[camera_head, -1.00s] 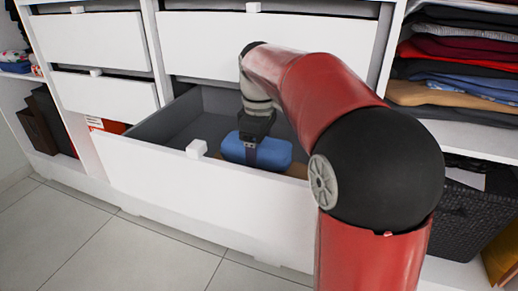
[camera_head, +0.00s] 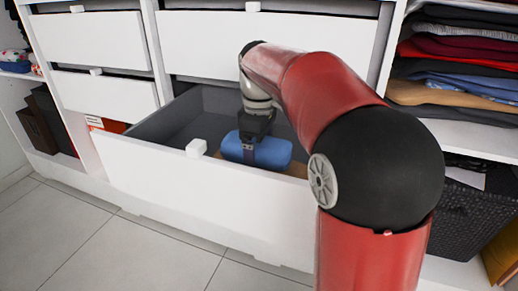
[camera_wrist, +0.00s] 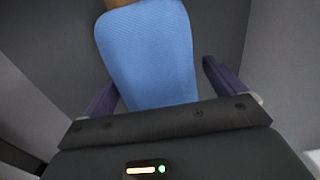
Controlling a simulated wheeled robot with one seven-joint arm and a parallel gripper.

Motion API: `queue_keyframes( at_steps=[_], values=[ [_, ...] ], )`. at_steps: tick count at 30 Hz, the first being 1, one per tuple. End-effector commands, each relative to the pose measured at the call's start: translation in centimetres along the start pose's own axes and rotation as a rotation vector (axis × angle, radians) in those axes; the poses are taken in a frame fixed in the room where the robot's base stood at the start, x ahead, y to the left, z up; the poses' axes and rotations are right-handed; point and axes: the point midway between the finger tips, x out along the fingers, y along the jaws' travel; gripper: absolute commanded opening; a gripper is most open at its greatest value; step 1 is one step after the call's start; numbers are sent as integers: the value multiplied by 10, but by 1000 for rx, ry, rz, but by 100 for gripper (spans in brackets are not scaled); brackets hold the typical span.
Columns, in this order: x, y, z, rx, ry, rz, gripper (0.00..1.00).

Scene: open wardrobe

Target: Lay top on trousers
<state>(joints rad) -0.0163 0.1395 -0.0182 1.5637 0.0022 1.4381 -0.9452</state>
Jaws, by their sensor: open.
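A blue folded garment (camera_head: 272,152), which looks like the top, lies in the open drawer (camera_head: 200,197). It also shows in the wrist view (camera_wrist: 148,50). A tan-orange piece (camera_head: 297,169) shows under its right side; I cannot tell whether it is the trousers. A brown bit also shows past the blue garment's far end in the wrist view (camera_wrist: 120,3). My gripper (camera_wrist: 160,88) is open, with its two fingers on either side of the blue garment. In the head view my gripper (camera_head: 250,150) reaches down into the drawer at the garment.
Shut white drawers (camera_head: 275,45) stand just above and behind the open one. Stacked folded clothes (camera_head: 460,60) fill a shelf on the right, above a dark woven basket (camera_head: 470,210). The grey drawer floor left of the blue garment looks free. The tiled floor (camera_head: 100,245) in front is clear.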

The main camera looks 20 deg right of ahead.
Motion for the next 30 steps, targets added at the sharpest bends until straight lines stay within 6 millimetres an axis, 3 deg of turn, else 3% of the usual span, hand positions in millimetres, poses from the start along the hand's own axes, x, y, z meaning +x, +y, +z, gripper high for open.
queue_keyframes(
  at_steps=[5, 30],
  values=[
    [-5, 0, 0, 0, 0, 0, 95],
    [-87, 0, 0, 0, 1, 1, 95]
  ],
)
